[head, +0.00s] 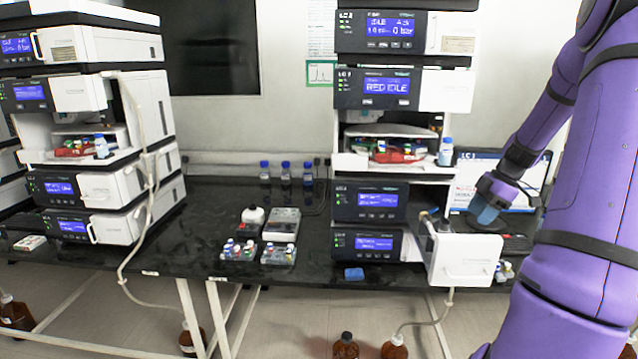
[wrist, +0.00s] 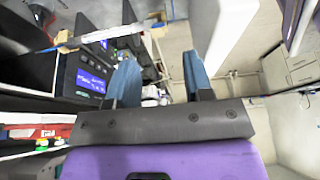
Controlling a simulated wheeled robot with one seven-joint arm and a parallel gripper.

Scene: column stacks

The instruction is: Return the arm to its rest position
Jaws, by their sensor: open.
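My purple arm (head: 585,165) reaches in from the right side of the head view, bent at its elbow. My gripper (head: 484,212) hangs at its end, in front of the laptop and to the right of the right-hand instrument stack. In the wrist view my gripper (wrist: 160,78) shows two blue fingers standing apart, with nothing held between them. A slim tube with a pale label and a yellowish end (wrist: 95,38) lies across the upper left of the wrist view, outside the fingers.
The right stack's lowest module has its white door (head: 465,259) swung open, close to my gripper. A laptop (head: 500,180) stands behind my gripper. Vial racks (head: 239,250) and blue-capped bottles (head: 285,172) stand on the black bench (head: 200,215). Brown bottles (head: 394,347) stand on the floor.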

